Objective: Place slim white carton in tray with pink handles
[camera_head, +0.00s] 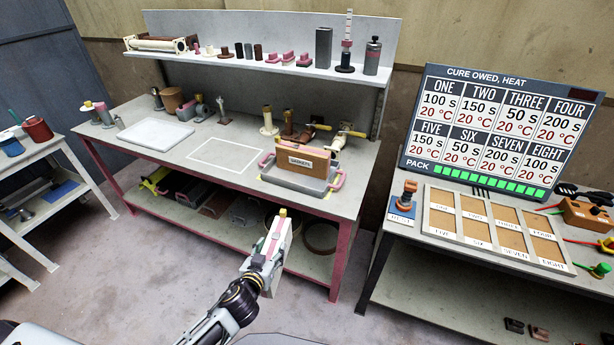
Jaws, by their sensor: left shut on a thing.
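The grey tray with pink handles (292,180) is on the right part of the long workbench. A brown box labelled GASKETS (301,161) stands in it, with pale upright items at its right end. My left gripper (275,240) is in front of the bench, below and nearer than the tray. It is shut on a slim pale thing that looks like the slim white carton (285,241), held tilted and partly hidden by the fingers. The carton is apart from the tray. My right gripper is not in view.
The workbench (236,184) has a white flat board (155,134) and an empty white-outlined area left of the tray. A back shelf (250,62) holds several parts. A lower shelf holds bins. Another table with a labelled panel (495,228) stands right.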

